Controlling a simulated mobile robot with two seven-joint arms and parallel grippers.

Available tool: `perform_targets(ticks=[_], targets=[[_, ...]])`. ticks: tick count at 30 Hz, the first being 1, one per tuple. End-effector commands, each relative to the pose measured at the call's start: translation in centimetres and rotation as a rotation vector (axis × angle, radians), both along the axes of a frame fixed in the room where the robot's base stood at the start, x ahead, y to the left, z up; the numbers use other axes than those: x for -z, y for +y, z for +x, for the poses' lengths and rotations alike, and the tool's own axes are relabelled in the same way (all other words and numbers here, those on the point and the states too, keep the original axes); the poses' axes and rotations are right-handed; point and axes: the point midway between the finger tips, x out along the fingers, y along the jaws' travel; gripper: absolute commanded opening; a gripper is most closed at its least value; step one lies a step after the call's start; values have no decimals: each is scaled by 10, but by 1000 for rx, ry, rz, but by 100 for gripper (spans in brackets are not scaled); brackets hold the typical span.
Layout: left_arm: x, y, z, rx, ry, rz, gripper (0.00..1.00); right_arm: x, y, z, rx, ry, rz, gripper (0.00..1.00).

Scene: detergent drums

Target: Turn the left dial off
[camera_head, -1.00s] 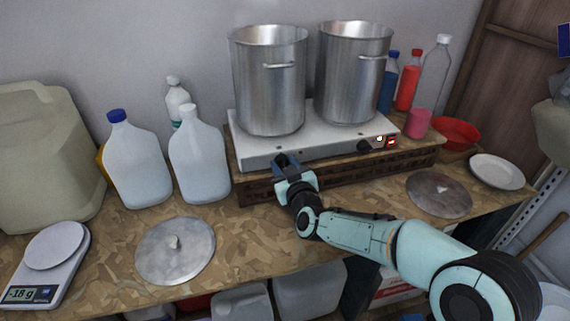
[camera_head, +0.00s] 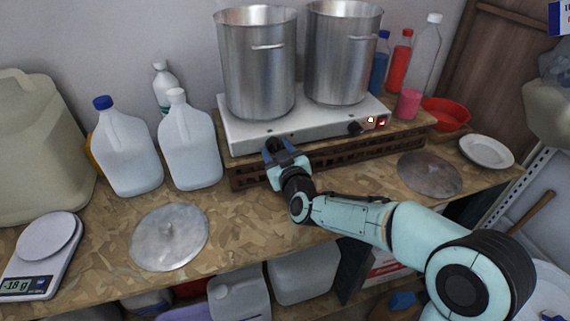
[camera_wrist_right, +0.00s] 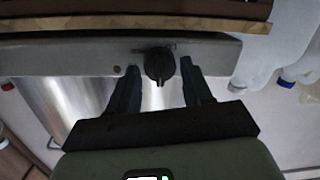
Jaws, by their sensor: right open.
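The hot plate (camera_head: 240,137) is a white, two-burner unit with dials on its front face. The left dial (camera_head: 274,146) is black and partly hidden by my right gripper in the head view. In the right wrist view the left dial (camera_wrist_right: 159,66) sits between the two fingers, with a visible gap on each side. My right gripper (camera_wrist_right: 160,72) is open around it; it also shows in the head view (camera_head: 281,152). The right dial (camera_head: 355,128) is black, beside a lit switch (camera_head: 382,122). My left gripper is in neither view.
Two steel pots (camera_head: 257,70) (camera_head: 342,55) stand on the hot plate, which rests on a brown slatted crate (camera_head: 330,157). White jugs (camera_head: 190,150) stand to the left. Metal lids (camera_head: 169,237) (camera_head: 430,174) lie on the bench. The bench front is mostly clear.

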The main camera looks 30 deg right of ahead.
Motion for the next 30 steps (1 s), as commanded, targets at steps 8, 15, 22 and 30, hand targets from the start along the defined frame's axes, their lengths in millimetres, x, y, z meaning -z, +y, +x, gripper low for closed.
perform_targets(ticks=[8,15,22,30], targets=[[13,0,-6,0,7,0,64,-5,12,-57,-1,-3,-2,50],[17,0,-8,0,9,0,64,-10,21,-102,0,-2,-1,50],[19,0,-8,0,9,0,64,-11,25,-120,0,0,-1,50],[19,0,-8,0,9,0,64,-11,25,-122,0,1,-1,50]])
